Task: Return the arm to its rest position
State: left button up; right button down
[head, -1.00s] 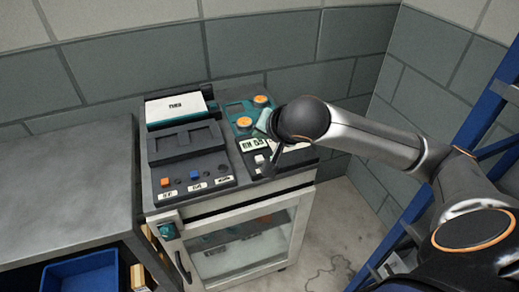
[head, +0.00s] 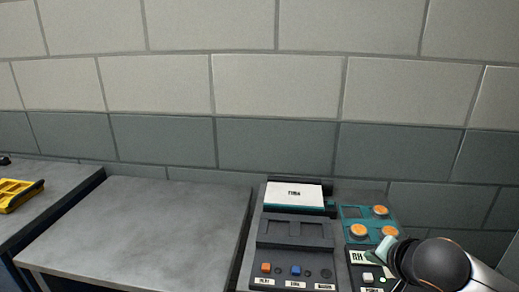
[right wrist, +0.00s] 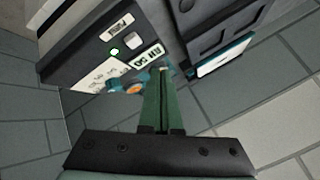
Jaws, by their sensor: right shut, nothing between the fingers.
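My right arm comes in at the lower right of the head view, its dark rounded wrist over the right edge of the control unit. My right gripper (head: 388,262) is partly hidden there, close to the panel with the RH display (head: 362,257). In the right wrist view its green fingers (right wrist: 164,85) are shut together with nothing between them. Their tips are near the RH display (right wrist: 144,60) and an orange knob (right wrist: 134,88); contact cannot be told. My left gripper is not in view.
The control unit (head: 295,232) has a white label plate (head: 295,195), coloured buttons and several orange knobs. A green-lit button (right wrist: 115,51) shows in the wrist view. A bare grey table (head: 150,220) stands left of it. A yellow tray (head: 16,194) lies far left. A block wall (head: 270,90) stands behind.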

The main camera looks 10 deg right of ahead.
jog(key=s+a+f+n+g+y, duration=0.1)
jog(key=s+a+f+n+y, duration=0.1)
jog(key=s+a+f+n, duration=0.35)
jog(key=s+a+f+n+g, duration=0.2)
jog(key=s+f+n+g, duration=0.35)
jog(key=s+f, duration=1)
pick_arm(q)
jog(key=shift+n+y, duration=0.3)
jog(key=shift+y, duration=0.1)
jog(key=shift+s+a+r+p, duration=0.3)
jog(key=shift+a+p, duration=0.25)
jog(key=shift+p, duration=0.2)
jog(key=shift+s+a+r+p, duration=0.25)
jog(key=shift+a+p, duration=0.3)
jog(key=shift+p, duration=0.2)
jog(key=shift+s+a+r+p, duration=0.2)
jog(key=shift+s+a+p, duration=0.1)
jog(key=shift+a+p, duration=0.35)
pick_arm(e)
jog(key=w+a+f+t+y, duration=0.1)
jog(key=w+a+f+t, duration=0.2)
jog(key=a+f+t, duration=0.1)
jog(key=shift+f+n+t, duration=0.4)
jog(key=shift+f+t, duration=0.35)
jog(key=shift+t, duration=0.6)
